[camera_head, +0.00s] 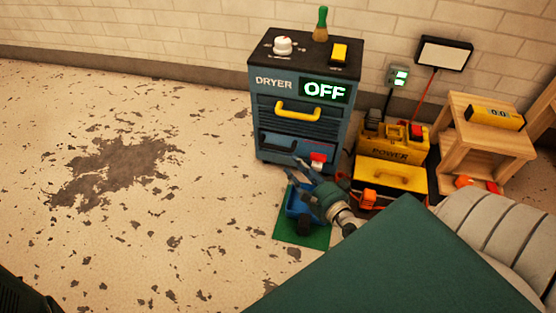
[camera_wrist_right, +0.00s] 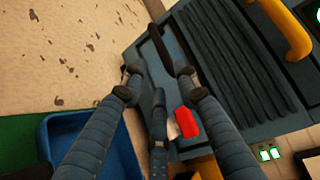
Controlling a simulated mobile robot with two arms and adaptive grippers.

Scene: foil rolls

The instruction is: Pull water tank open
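The dryer (camera_head: 268,105) is a dark blue-grey cabinet with a lit OFF display and a yellow handle on its upper front. The water tank (camera_head: 284,150) looks to be the lower front panel with a dark handle, and it appears closed. My right gripper (camera_head: 300,172) is in front of the panel's lower right part. In the right wrist view, its fingers (camera_wrist_right: 155,75) are spread close before the dark lower front (camera_wrist_right: 143,52). Contact with the handle cannot be made out. My left gripper is not in view.
A blue bin (camera_head: 292,207) stands on a green mat (camera_head: 318,238) below my right gripper. A red part (camera_head: 318,158) sits at the dryer's lower right. A yellow power unit (camera_head: 395,150) and wooden stand (camera_head: 460,142) are to the right. The floor at left is clear.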

